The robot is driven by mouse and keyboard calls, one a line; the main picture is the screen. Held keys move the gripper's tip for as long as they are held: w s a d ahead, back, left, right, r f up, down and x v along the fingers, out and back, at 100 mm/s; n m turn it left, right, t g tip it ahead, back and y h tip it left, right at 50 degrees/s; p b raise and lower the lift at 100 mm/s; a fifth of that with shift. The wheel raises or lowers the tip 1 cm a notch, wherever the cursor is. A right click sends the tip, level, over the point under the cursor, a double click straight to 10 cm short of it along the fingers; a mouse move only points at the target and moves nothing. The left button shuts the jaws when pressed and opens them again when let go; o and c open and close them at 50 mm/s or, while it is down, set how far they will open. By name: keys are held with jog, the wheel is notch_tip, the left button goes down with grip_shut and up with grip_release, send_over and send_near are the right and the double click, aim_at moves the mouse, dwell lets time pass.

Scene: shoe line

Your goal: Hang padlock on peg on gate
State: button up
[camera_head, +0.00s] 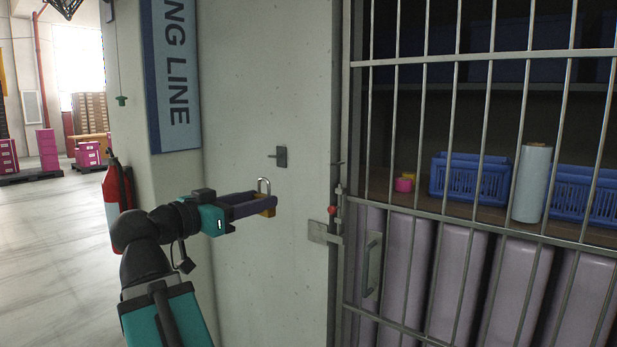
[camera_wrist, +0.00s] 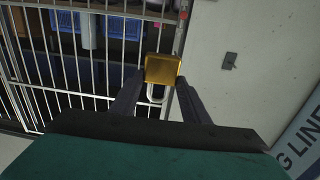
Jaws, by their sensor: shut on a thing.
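My gripper (camera_head: 262,205) is shut on a brass padlock (camera_head: 269,211). In the head view the padlock is upright, its silver shackle (camera_head: 264,185) pointing up, held in the air in front of the pale wall. In the wrist view the padlock (camera_wrist: 163,69) sits between the two dark fingers. The barred gate (camera_head: 440,216) is to the right of my gripper. A dark plate with a small peg (camera_head: 280,157) is on the wall, above and slightly right of the padlock in the head view. The padlock is apart from it. The plate shows in the wrist view too (camera_wrist: 229,61).
A latch with a red knob (camera_head: 331,210) is at the gate's left edge, with a handle (camera_head: 372,264) below it. Blue crates (camera_head: 470,178) and a pale roll (camera_head: 531,184) stand behind the bars. A red extinguisher (camera_head: 113,205) is beside my arm. The wall around the gripper is mostly bare.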

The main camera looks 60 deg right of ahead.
dwell(0.4)
jog(key=shift+d+r, duration=0.2)
jog(key=shift+d, duration=0.3)
jog(key=d+p, duration=0.8)
jog(key=d, duration=1.8)
jog(key=shift+s+f+t+p, duration=0.3)
jog(key=shift+s+f, duration=0.05)
jog(key=shift+s, duration=0.05)
jog(key=shift+d, duration=0.2)
jog(key=p+x, duration=0.1)
jog(key=x, duration=0.2)
jog(key=p+x, duration=0.2)
jog(key=x, duration=0.1)
jog(key=f+p+x, duration=0.1)
jog(key=p+x, duration=0.1)
jog(key=x, duration=0.2)
